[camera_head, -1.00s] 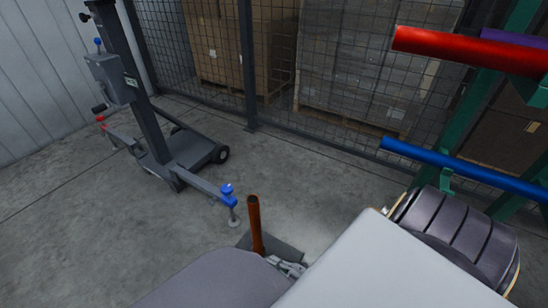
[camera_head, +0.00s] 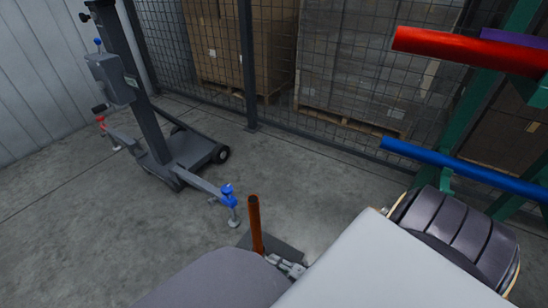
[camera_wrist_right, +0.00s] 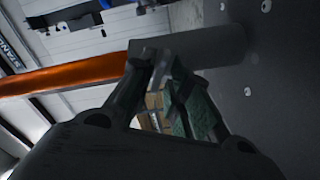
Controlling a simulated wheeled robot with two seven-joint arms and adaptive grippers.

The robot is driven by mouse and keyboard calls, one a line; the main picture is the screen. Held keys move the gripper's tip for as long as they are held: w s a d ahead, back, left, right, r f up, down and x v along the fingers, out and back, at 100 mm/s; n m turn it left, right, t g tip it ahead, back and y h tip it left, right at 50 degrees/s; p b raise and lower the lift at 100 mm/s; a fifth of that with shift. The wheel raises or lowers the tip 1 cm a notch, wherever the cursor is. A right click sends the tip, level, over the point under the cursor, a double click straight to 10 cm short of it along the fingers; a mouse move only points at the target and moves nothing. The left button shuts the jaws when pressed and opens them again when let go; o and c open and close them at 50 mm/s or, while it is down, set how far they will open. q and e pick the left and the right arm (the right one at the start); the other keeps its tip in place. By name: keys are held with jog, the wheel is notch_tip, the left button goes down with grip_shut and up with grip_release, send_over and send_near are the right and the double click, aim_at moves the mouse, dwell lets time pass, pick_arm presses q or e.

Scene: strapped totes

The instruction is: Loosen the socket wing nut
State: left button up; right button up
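An orange-brown post (camera_head: 255,225) stands upright on a dark base plate (camera_head: 287,243) on the floor. In the right wrist view the orange post (camera_wrist_right: 75,74) runs sideways into a dark grey socket (camera_wrist_right: 215,45), which meets the plate (camera_wrist_right: 285,100) at the right. My right gripper (camera_head: 291,268) is low beside the post's foot in the head view. In the wrist view its fingertips (camera_wrist_right: 153,62) are close together in front of the socket's mouth. I cannot make out the wing nut; the fingertips may hide it. My left gripper is not in view.
A wheeled grey lift (camera_head: 175,150) with a blue-topped foot (camera_head: 228,195) stands left of the post. A green rack (camera_head: 490,100) with red (camera_head: 460,45) and blue (camera_head: 460,170) tubes is at right. A mesh fence (camera_head: 330,80) closes the back. Floor at left is free.

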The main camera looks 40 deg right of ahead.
jog(key=shift+o, duration=0.4)
jog(key=shift+s, duration=0.1)
jog(key=v, duration=1.1)
jog(key=shift+s, duration=0.35)
jog(key=shift+s+d, duration=0.15)
jog(key=shift+d, duration=0.05)
dwell(0.4)
